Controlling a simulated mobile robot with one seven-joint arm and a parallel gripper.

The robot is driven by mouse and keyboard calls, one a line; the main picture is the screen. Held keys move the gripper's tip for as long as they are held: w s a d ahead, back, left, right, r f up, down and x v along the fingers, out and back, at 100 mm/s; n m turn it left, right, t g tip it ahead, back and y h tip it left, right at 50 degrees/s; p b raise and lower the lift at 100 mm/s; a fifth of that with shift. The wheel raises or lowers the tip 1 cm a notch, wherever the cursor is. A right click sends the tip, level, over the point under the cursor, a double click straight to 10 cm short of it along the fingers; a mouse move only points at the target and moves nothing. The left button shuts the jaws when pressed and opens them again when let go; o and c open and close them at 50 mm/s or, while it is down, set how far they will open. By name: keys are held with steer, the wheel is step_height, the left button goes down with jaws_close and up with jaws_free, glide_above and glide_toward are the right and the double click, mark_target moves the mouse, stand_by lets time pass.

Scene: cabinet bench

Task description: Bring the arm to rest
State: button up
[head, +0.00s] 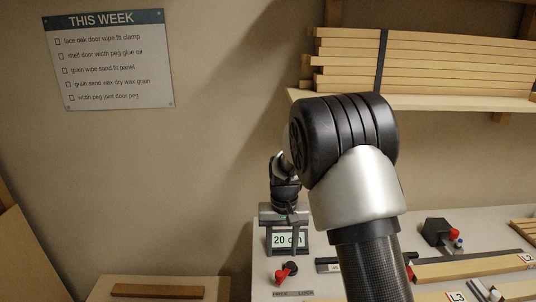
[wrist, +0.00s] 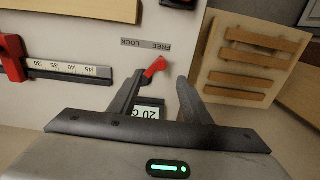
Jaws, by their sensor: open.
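My arm (head: 370,215) rises from the bottom of the head view, bends at a black elbow and reaches away over the bench. A small display reading 20 cm (head: 283,240) sits just below and behind the fingers. It also shows between them in the wrist view (wrist: 149,111). A red lever (wrist: 155,67) lies near the fingertips; I cannot tell whether they touch.
The bench (head: 265,290) bears a rail with a scale (wrist: 75,68), a black block with a red knob (head: 437,232) and wooden pieces (head: 460,270). A shelf of planks (head: 440,75) hangs above. A separate board with wooden strips (wrist: 245,65) stands beside the bench, across a gap.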

steer(key=s+d+r+t, duration=0.1)
steer(key=s+d+r, duration=0.1)
steer(key=s+r, duration=0.55)
steer(key=s+d+r+t, duration=0.2)
steer(key=s+r, duration=0.2)
steer(key=r, duration=0.6)
steer(key=s+d+r+t, duration=0.1)
steer(key=s+d+r, duration=0.1)
steer(key=s, duration=0.6)
steer(key=s+d+r+t, duration=0.1)
steer(key=s+d+r, duration=0.1)
steer(key=s, duration=0.7)
steer(key=shift+r, duration=0.4)
steer(key=shift+d, duration=0.1)
